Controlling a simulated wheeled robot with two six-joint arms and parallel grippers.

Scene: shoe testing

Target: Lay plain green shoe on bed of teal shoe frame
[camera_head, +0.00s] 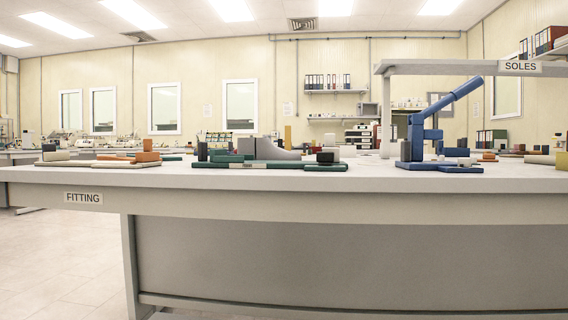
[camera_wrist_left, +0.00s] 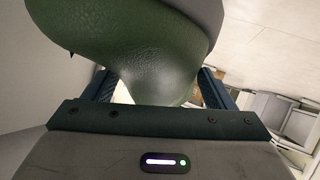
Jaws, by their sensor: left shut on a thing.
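The green shoe (camera_wrist_left: 125,60) fills the upper part of the left wrist view, with textured green skin and a grey part along its top edge. My left gripper (camera_wrist_left: 154,80) is shut on it, with one dark finger on each side of its narrow end. The rest of the shoe is cut off by the picture. The teal shoe frame (camera_head: 268,165) lies on the bench in the head view, with a grey shoe-shaped piece and dark blocks on it. Neither gripper shows in the head view, and my right gripper is not seen.
The long grey bench (camera_head: 330,181) carries a FITTING label. A blue lever press (camera_head: 416,140) stands right of the teal frame. An orange-and-tan set of parts (camera_head: 125,158) lies to the left. A grey shelf marked SOLES (camera_head: 450,67) hangs over the right end.

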